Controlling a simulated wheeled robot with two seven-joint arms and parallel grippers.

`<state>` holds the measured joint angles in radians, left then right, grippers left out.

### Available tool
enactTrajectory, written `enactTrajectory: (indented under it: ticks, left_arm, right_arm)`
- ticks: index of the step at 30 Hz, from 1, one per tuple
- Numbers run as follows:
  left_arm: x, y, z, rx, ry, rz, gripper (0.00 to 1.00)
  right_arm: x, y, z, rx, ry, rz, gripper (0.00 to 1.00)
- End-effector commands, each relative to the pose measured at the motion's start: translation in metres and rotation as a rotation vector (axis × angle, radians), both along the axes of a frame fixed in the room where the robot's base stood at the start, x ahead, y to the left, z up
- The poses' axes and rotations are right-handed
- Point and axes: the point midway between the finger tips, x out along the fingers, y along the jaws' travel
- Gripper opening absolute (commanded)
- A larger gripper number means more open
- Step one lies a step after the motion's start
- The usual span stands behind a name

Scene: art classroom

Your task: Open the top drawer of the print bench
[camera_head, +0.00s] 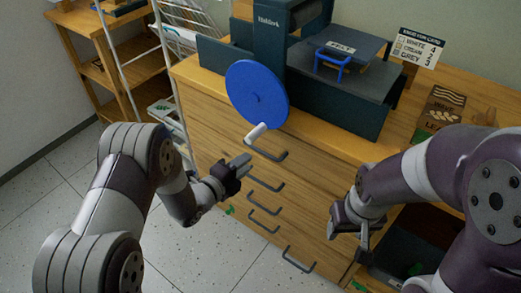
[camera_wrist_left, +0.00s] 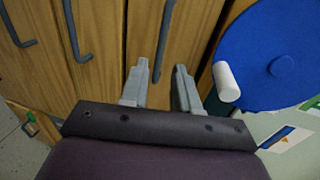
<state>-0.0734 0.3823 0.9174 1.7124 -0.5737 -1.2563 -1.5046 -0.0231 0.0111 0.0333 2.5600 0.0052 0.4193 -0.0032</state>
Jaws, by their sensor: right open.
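The wooden print bench (camera_head: 218,105) has a stack of drawers. The top drawer's dark handle (camera_head: 268,151) shows below the blue wheel, and also in the left wrist view (camera_wrist_left: 166,35). My left gripper (camera_head: 246,163) is just in front of the drawer fronts, close to that handle. In the left wrist view its fingers (camera_wrist_left: 162,80) are apart, with the handle's end in line with the gap; contact cannot be told. The top drawer looks shut. My right gripper (camera_head: 349,234) is open and empty, in front of the bench's right part.
A blue wheel (camera_head: 257,92) with a white knob (camera_head: 256,133) hangs beside the press, close to my left gripper. Lower drawer handles (camera_head: 264,185) stick out below. A white rack (camera_head: 165,112) stands left.

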Motion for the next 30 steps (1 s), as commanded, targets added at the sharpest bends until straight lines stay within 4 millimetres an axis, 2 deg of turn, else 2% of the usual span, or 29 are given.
enactTrajectory:
  ticks: [3,9,13,21,23,24,30]
  left_arm:
    - [0.025,-0.019,-0.010,0.000,-0.001,-0.003,0.30]
    - [0.057,-0.042,-0.017,-0.001,0.002,-0.001,0.30]
    - [0.067,-0.049,-0.019,-0.001,0.003,0.001,0.30]
    - [0.069,-0.050,-0.018,-0.001,0.003,0.002,0.30]
    - [0.069,-0.050,-0.018,-0.001,0.003,0.002,0.14]
    - [0.069,-0.050,-0.018,-0.002,0.004,0.002,0.01]
    - [0.068,-0.050,-0.018,-0.002,0.004,0.002,0.00]
  right_arm:
    - [0.000,0.000,-0.009,0.000,0.000,0.000,0.56]
    - [0.000,0.000,-0.015,0.000,0.000,0.000,0.56]
    - [0.000,0.000,-0.017,0.000,0.000,0.000,0.56]
    - [0.000,0.000,-0.016,0.000,0.000,0.000,0.56]
    - [0.000,0.000,-0.016,0.000,0.000,0.000,0.56]
    - [0.000,0.000,-0.016,0.000,0.000,0.000,0.56]
    - [0.000,0.000,-0.016,0.000,0.000,0.000,0.56]
